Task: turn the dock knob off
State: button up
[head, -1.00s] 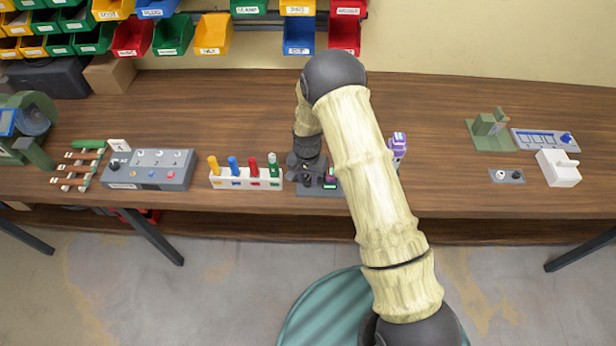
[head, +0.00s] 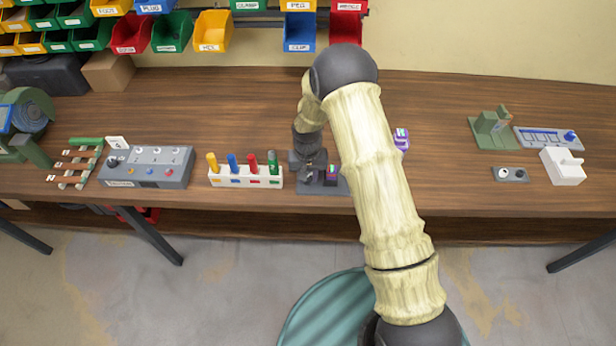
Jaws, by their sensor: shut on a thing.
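The dock (head: 338,187) is a dark grey base near the table's front edge, in the middle of the head view. A small block with pink and green on it stands on the dock's right part. My gripper (head: 309,174) points down over the dock's left part, where the dark knob sits. It is shut on the knob, which the fingers mostly hide. The knob's angle and any markings are too small to read.
A white rack (head: 245,181) with several coloured pegs stands close on the left. A grey panel (head: 148,167) with knobs and buttons is farther left. A purple item (head: 402,139) stands just right of my arm. The table's middle right is clear.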

jog(key=n+b, duration=0.1)
jog(key=n, duration=0.2)
jog(key=shift+s+f+n, duration=0.1)
jog(key=shift+n, duration=0.3)
jog(key=shift+n+b, duration=0.35)
jog(key=shift+n, duration=1.55)
jog(key=o, duration=1)
jog(key=shift+r, duration=0.2)
notch_tip(320, 180, up, 17)
jog(key=shift+r+b, duration=0.15)
jog(key=shift+b, duration=0.95)
jog(key=shift+d, duration=0.1)
